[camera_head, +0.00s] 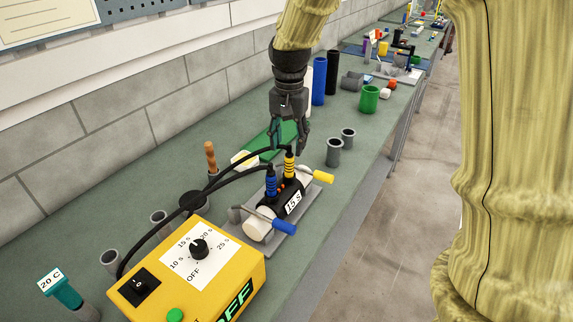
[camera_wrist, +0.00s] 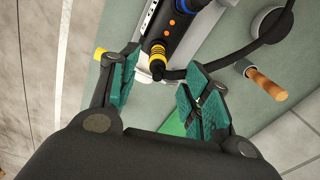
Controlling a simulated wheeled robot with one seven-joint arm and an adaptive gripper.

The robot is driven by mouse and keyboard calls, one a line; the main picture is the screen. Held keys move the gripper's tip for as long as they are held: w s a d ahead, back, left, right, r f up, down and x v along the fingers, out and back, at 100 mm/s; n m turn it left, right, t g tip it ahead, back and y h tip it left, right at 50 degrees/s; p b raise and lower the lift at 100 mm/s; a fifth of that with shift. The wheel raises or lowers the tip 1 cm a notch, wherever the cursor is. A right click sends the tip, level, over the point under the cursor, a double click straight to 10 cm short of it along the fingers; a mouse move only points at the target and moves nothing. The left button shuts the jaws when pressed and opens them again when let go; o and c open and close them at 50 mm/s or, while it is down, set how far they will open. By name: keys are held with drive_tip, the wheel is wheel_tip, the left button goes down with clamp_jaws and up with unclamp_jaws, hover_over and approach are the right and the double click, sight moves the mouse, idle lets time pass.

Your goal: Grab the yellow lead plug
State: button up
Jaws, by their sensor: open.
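The yellow lead plug (camera_head: 289,165) stands upright on the far end of the black cylinder labelled "15 S" (camera_head: 292,203), with a black cable running from its top. My gripper (camera_head: 288,140) is above the plug and points down, its fingers apart. In the wrist view the plug (camera_wrist: 157,60) appears just beyond the gap between the open green-padded fingertips of my gripper (camera_wrist: 158,82). The fingers do not visibly touch it. The blue lead plug (camera_head: 271,182) stands on the nearer end of the same cylinder.
A yellow timer box (camera_head: 190,270) with a black knob stands in front. A yellow-handled lever (camera_head: 322,178) and a blue-handled lever (camera_head: 284,225) stick out to the right. Grey cups (camera_head: 334,152) stand beyond. A wooden-handled tool (camera_head: 210,156) stands left, near the cables.

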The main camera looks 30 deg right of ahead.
sight(291, 158)
drive_tip(key=f, duration=0.1)
drive_tip(key=w+f, duration=0.1)
drive_tip(key=f, duration=0.1)
drive_tip(key=shift+p, duration=0.4)
drive_tip(key=f, duration=0.2)
drive_tip(key=p, duration=0.1)
drive_tip(key=shift+s+d+f, duration=0.3)
drive_tip(key=shift+d+f, duration=0.05)
drive_tip(key=shift+f, duration=0.05)
drive_tip(key=shift+s+f, duration=0.1)
drive_tip(key=shift+s, duration=0.25)
drive_tip(key=shift+f, duration=0.25)
drive_tip(key=shift+w+a+f, duration=0.1)
drive_tip(key=shift+w+f, duration=0.25)
drive_tip(key=shift+w, duration=0.15)
drive_tip(key=shift+s+r, duration=0.2)
drive_tip(key=shift+s, duration=0.15)
drive_tip(key=c, duration=0.6)
drive_tip(key=shift+w, duration=0.1)
clamp_jaws()
